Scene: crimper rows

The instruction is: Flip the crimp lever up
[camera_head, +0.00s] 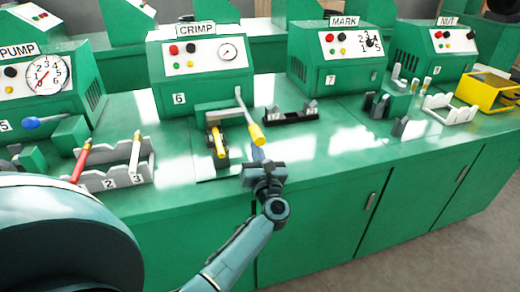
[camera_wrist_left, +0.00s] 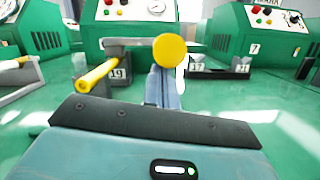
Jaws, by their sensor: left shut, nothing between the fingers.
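The crimp lever (camera_head: 248,115) is a grey rod with a yellow grip, at the front of the green CRIMP station (camera_head: 172,82). Its yellow end points toward me and down, out over the bench. In the left wrist view the round yellow end (camera_wrist_left: 170,50) is straight ahead, above the fingers. My left gripper (camera_head: 259,156) is shut and empty, just below the yellow end in the head view. In the left wrist view its closed fingers (camera_wrist_left: 162,88) partly overlap the yellow end; I cannot tell whether they touch. My right gripper is not in view.
A yellow-handled tool (camera_head: 218,142) sits in a holder left of the lever. A low black rack (camera_head: 291,116) stands to the right. A grey rack (camera_head: 116,179) with red and white handles is farther left. The bench front between is clear.

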